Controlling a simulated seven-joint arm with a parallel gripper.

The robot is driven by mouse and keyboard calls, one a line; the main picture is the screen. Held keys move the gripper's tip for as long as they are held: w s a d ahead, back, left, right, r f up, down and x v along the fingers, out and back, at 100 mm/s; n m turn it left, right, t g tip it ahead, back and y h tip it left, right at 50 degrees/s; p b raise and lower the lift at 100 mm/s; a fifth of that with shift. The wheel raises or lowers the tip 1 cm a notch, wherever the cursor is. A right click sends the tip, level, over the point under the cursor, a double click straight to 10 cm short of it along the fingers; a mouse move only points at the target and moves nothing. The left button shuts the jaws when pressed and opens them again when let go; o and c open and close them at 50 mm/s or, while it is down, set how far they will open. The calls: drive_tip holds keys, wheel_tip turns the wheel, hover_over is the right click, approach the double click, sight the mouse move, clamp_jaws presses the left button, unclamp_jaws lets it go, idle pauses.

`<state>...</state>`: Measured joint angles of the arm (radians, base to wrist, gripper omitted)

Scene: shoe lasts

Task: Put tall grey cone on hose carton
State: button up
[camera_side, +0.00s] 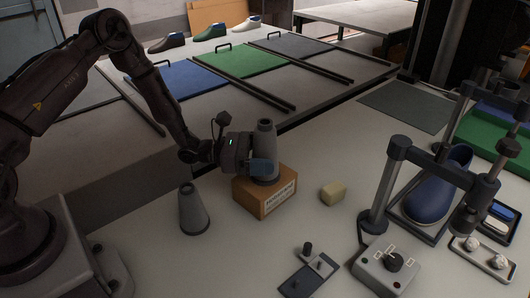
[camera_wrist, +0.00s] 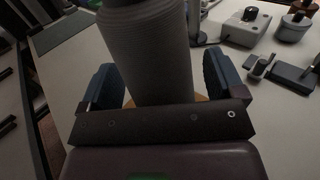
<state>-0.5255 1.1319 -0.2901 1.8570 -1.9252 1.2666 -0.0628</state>
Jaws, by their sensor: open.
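The tall grey cone (camera_side: 265,138) stands upright on the hose carton (camera_side: 279,201), a brown box with a printed label. The cone also fills the middle of the wrist view (camera_wrist: 150,50), between the two blue finger pads. My gripper (camera_side: 263,166) is open around the cone's lower part, one pad on each side. In the wrist view my gripper (camera_wrist: 160,86) shows small gaps beside the cone. The cone's base is partly hidden by the near finger. A little of the carton shows behind the gripper in the wrist view.
A shorter grey cone (camera_side: 193,210) stands on the table left of the carton. A beige block (camera_side: 333,192) lies to the right. A dark clamp (camera_side: 310,268), a grey control box (camera_side: 388,268) and a stand with a blue last (camera_side: 438,190) are further right.

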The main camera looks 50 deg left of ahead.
drive_tip(key=shift+s+a+r, duration=0.1)
drive_tip(key=shift+r, duration=0.05)
drive_tip(key=v, duration=1.2)
drive_tip(key=s+d+r+m+g+y, duration=0.1)
drive_tip(key=s+d+r+m+g, duration=0.35)
drive_tip(key=r+m+g, duration=0.2)
drive_tip(key=s+d+r+m+g, duration=0.3)
drive_tip(key=d+r+m+g, duration=0.25)
drive_tip(key=m, duration=0.25)
drive_tip(key=s+a+r+m+t+y, duration=0.3)
drive_tip(key=s+r+m+t+y, duration=0.1)
drive_tip(key=s+r+m+y, duration=0.7)
drive_tip(key=shift+a+r+m+t+y, duration=0.3)
drive_tip(key=shift+a+m+t+y, duration=0.1)
drive_tip(key=shift+m, duration=0.35)
